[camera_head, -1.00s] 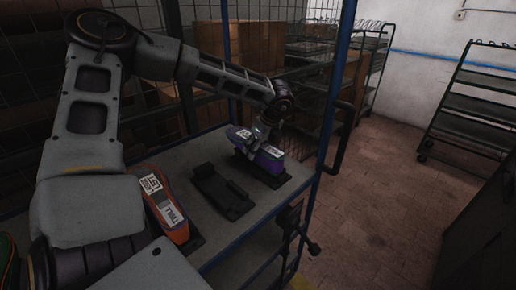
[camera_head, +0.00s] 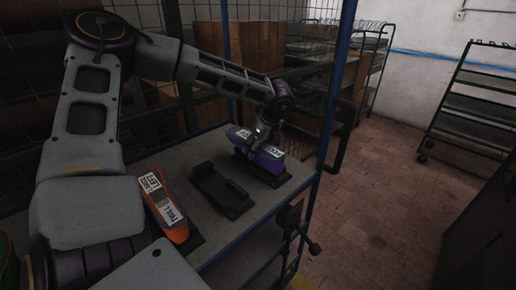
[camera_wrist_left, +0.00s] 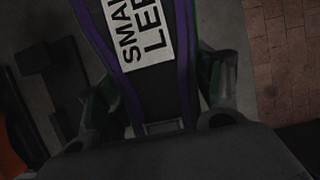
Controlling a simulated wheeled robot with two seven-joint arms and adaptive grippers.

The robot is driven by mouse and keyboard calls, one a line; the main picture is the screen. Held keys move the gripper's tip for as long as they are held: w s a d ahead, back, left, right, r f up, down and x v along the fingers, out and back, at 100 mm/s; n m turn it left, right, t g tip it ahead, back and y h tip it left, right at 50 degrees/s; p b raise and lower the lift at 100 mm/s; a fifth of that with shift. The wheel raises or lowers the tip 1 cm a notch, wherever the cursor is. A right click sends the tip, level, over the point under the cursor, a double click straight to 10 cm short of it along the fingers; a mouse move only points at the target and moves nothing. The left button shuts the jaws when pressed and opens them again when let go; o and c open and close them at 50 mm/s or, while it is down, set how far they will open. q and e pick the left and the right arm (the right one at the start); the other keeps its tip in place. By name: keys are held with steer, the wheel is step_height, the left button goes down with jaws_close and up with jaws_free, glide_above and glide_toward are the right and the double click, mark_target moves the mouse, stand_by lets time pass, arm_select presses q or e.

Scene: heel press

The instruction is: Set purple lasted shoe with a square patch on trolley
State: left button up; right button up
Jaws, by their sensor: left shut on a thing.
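The purple lasted shoe (camera_head: 264,155) is on a dark stand at the right end of the trolley's grey shelf (camera_head: 212,218). It carries white labels; the wrist view shows the purple shoe (camera_wrist_left: 183,50) with a label whose visible letters read "SMA" and "LE". I cannot make out a square patch. My left gripper (camera_head: 262,140) reaches down over the shoe and is shut on it, one finger on each side in the wrist view. Whether the shoe touches its stand is hard to tell. My right gripper is not in view.
An empty dark stand (camera_head: 222,190) is on the shelf left of the purple shoe. An orange shoe (camera_head: 163,203) with white labels lies further left. A blue post (camera_head: 335,90) rises at the right corner. Another rack (camera_head: 474,105) stands far right, with open brick floor (camera_head: 385,190) between.

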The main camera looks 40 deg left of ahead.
arm_select(q)
steer(key=shift+f, duration=0.1)
stand_by(0.5)
steer(key=o, duration=1.6)
steer(key=shift+c, duration=0.2)
steer(key=shift+v, duration=6)
steer(key=shift+f, duration=0.1)
